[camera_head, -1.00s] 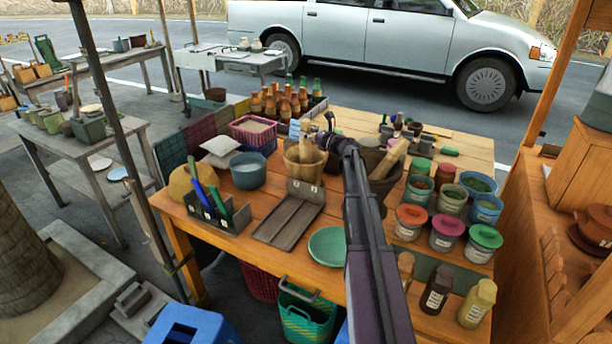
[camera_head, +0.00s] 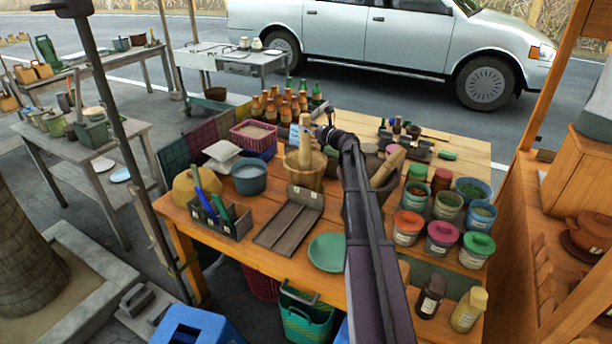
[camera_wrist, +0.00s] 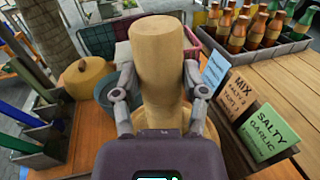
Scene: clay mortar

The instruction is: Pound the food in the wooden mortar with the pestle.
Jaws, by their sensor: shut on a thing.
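The wooden mortar (camera_head: 304,175) stands on the wooden table. A light wooden pestle (camera_head: 305,143) stands nearly upright over it, its lower end at the mortar's mouth. I cannot tell how deep the tip is. My gripper (camera_head: 317,132) is shut on the pestle above the mortar. In the wrist view the pestle (camera_wrist: 158,65) stands between the two fingers of my gripper (camera_wrist: 158,95), and its thick top points up. The food inside the mortar is hidden in both views.
A darker mortar with its own pestle (camera_head: 386,167) stands just right, partly behind my arm. A blue-grey pot (camera_head: 249,178), a slatted tray (camera_head: 285,226) and a green plate (camera_head: 327,252) are close by. Bottles (camera_head: 290,105) stand behind; lidded jars (camera_head: 442,238) fill the right.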

